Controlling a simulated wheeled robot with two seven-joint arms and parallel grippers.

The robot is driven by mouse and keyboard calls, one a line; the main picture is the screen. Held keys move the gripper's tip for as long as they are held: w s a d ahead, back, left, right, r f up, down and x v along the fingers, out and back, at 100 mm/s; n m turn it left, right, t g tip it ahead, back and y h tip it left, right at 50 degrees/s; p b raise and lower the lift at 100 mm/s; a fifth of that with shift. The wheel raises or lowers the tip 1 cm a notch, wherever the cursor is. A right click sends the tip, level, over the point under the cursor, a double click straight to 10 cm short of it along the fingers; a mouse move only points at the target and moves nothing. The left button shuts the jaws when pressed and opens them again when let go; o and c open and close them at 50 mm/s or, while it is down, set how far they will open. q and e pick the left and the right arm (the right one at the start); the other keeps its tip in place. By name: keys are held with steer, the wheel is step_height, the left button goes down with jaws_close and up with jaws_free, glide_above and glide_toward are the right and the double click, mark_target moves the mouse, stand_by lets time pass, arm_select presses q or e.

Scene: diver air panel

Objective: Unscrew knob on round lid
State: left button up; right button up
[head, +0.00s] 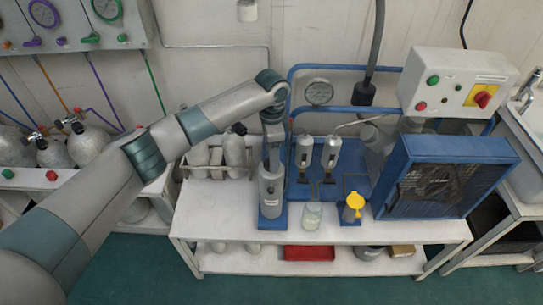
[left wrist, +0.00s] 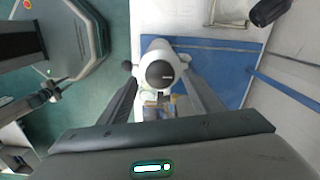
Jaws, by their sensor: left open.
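A light grey cylinder (head: 270,190) stands upright on a blue base at the front left of the white table, under my left gripper (head: 271,148). In the head view the gripper hides its top. In the left wrist view, a pale round lid (left wrist: 153,52) carries a dark round knob (left wrist: 160,74). My left gripper (left wrist: 160,78) is open, with one finger on each side of the knob and lid. I cannot tell whether the fingers touch them. My right gripper is not in view.
A glass jar (head: 312,216) and a yellow-topped item (head: 354,205) stand to the right on the white table (head: 225,225). A blue-framed fan unit (head: 435,180) fills the right end. Grey bottles (head: 235,152) stand in a rack behind left. The table's front left is clear.

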arm_select(q)
steer(key=shift+f, duration=1.05)
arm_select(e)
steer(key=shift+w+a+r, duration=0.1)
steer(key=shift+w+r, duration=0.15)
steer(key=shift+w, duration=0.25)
arm_select(q)
steer(key=shift+c, duration=0.4)
steer(key=c, duration=1)
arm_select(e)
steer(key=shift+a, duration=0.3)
arm_select(q)
steer(key=shift+p, duration=0.3)
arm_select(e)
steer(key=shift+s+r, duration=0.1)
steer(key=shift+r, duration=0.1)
